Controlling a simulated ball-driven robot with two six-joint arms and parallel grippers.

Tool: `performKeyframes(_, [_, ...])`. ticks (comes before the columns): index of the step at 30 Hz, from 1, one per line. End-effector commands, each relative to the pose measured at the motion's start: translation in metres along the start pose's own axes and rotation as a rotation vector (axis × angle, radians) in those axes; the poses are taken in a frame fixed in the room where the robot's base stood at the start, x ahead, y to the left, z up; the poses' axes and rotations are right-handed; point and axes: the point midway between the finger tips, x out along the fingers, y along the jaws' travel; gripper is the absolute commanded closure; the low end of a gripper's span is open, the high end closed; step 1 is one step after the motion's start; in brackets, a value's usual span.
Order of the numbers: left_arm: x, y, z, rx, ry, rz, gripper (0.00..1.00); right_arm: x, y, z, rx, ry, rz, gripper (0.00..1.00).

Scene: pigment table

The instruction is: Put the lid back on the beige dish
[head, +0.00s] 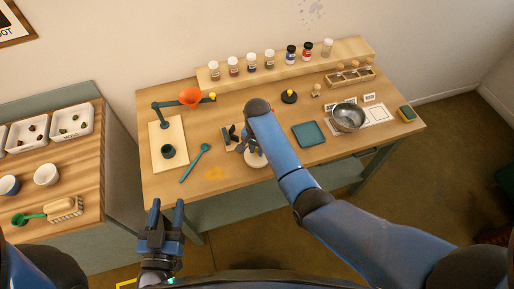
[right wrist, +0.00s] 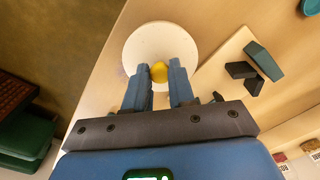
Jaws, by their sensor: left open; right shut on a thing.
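A pale beige round disc, the lid (right wrist: 152,40), has a yellow knob (right wrist: 158,72) in its middle. My right gripper (right wrist: 159,78) is shut on that knob. In the head view the pale disc (head: 257,161) shows under my right gripper (head: 254,146), near the table's front edge, partly hidden by my arm. I cannot tell whether the beige dish is beneath it; no separate dish shows. My left gripper (head: 165,207) is open and empty, in front of the table and off its edge.
A board with dark blocks (right wrist: 245,70) lies close beside the disc. A teal tray (head: 308,134) and metal bowl (head: 348,117) lie right. Jars line the back shelf.

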Motion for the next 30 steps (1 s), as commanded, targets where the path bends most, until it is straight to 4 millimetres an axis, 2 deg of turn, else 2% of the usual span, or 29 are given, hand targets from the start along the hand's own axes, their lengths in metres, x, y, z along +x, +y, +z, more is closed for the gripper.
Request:
performKeyframes(3, [0.0000, 0.0000, 0.0000, 0.000, 0.000, 0.000, 0.51, -0.0002, -0.0001, -0.0001, 0.000, 0.000, 0.000, 1.00])
performKeyframes(4, [0.0000, 0.0000, 0.0000, 0.000, 0.000, 0.000, 0.51, -0.0002, -0.0001, -0.0001, 0.000, 0.000, 0.000, 0.75])
performKeyframes(9, [0.0000, 0.0000, 0.0000, 0.000, 0.000, 0.000, 0.51, -0.0002, -0.0001, -0.0001, 0.000, 0.000, 0.000, 0.48])
performKeyframes(16, [0.0000, 0.0000, 0.0000, 0.000, 0.000, 0.000, 0.51, 0.0000, 0.0000, 0.0000, 0.000, 0.000, 0.000, 0.45])
performKeyframes(21, [0.0000, 0.0000, 0.0000, 0.000, 0.000, 0.000, 0.51, 0.0000, 0.0001, 0.0001, 0.000, 0.000, 0.000, 0.21])
performKeyframes(30, [0.0000, 0.0000, -0.0006, 0.000, 0.000, 0.000, 0.51, -0.0007, 0.0000, 0.0001, 0.000, 0.000, 0.000, 0.21])
